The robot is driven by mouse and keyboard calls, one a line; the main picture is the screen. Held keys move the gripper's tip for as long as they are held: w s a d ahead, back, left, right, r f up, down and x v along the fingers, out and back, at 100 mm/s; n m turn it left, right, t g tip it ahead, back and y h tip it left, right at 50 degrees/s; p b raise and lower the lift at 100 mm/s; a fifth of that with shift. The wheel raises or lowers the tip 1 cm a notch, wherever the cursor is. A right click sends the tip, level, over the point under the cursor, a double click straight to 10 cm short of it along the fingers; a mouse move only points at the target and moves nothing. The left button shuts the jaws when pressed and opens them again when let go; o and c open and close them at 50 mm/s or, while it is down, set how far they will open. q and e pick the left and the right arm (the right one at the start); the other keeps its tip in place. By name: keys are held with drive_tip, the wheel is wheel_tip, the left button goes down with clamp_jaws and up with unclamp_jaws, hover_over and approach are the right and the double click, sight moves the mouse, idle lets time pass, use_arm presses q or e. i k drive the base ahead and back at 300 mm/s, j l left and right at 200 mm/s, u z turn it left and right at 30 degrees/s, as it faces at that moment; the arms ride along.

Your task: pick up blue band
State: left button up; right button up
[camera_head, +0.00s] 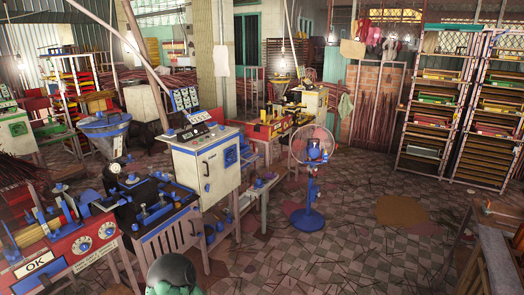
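I cannot pick out a separate blue band for certain at this size. Several blue parts show: a blue rim around the funnel-shaped hopper (104,124) at the left, blue trim on the white cabinet (208,165), and small blue pieces on the machine table (160,215) below it. Neither of my grippers is in view.
A blue pedestal fan (309,218) stands on the tiled floor at the centre. A red machine with dials (80,245) is at the lower left. Tall shelving racks (435,100) stand at the right. A table corner (500,262) shows lower right. Floor (360,250) between is open.

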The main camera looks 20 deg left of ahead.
sight(28, 218)
drive_tip(key=i+u, duration=0.35)
drive_tip(key=u, duration=0.15)
drive_tip(key=i+u, duration=0.45)
drive_tip(key=i+l+u, duration=0.2)
drive_tip(key=u, duration=0.3)
drive_tip(key=i+l+u, duration=0.35)
drive_tip(key=u, duration=0.15)
drive_tip(key=i+l+u, duration=0.45)
drive_tip(key=u, duration=0.15)
drive_tip(key=i+l+u, duration=0.3)
drive_tip(key=l+u, duration=0.3)
drive_tip(key=l, duration=0.15)
drive_tip(key=i+l+u, duration=0.1)
drive_tip(key=l+u, duration=0.2)
drive_tip(key=i+j+u, duration=0.15)
drive_tip(key=u, duration=0.2)
drive_tip(key=i+u, duration=0.2)
drive_tip(key=u, duration=0.2)
drive_tip(key=i+u, duration=0.2)
drive_tip(key=u, duration=0.15)
